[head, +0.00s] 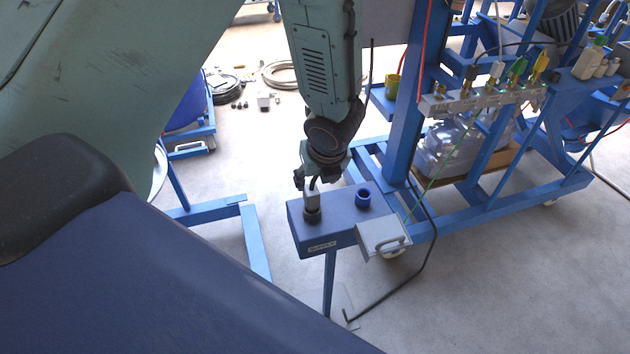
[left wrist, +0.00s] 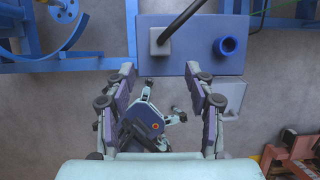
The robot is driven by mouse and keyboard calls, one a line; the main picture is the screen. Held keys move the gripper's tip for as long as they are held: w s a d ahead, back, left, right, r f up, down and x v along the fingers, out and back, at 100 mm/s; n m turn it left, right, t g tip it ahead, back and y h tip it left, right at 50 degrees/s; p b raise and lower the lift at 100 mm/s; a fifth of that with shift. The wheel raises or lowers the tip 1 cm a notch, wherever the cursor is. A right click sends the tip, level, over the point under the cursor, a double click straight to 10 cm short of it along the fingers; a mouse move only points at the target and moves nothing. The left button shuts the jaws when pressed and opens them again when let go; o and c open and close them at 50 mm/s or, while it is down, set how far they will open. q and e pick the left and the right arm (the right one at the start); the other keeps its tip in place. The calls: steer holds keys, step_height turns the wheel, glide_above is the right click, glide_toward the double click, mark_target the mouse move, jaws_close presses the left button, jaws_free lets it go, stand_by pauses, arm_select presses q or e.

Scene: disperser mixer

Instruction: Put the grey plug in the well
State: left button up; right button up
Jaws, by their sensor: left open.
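The grey plug (head: 312,202) stands upright in a dark collar at the left end of a blue box. My left gripper (head: 322,179) is open just above the plug. In the left wrist view its fingertips (left wrist: 160,70) are spread, with the plug centred beyond them. My right gripper is not in view.
The blue box (head: 335,217) stands on a post, with a grey handled plate (head: 383,236) at its right front. A blue frame (head: 480,215) with a row of valves (head: 480,100) stands right. A black cable hangs to the floor. Open floor lies at the lower right.

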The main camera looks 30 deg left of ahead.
arm_select(q)
steer(key=shift+s+d+r, duration=0.15)
steer(key=shift+d+r, duration=0.05)
steer(key=shift+r, duration=0.1)
steer(key=s+d+f+n+g+h, duration=0.2)
steer(key=s+d+f+n+h, duration=0.15)
steer(key=s+f+n, duration=0.45)
steer(key=s+d+f+n+g+h, duration=0.2)
steer(key=s+d+f+n, duration=0.3)
steer(key=s, duration=0.6)
steer(key=s+a+f+n+t+y, duration=0.1)
steer(key=s+a+n, duration=0.3)
steer(key=s+n, duration=0.5)
steer(key=n+y, duration=0.1)
steer(key=n, duration=0.3)
steer(key=shift+s+f+n, duration=0.3)
steer(key=shift+f, duration=0.1)
steer(key=shift+c, duration=0.3)
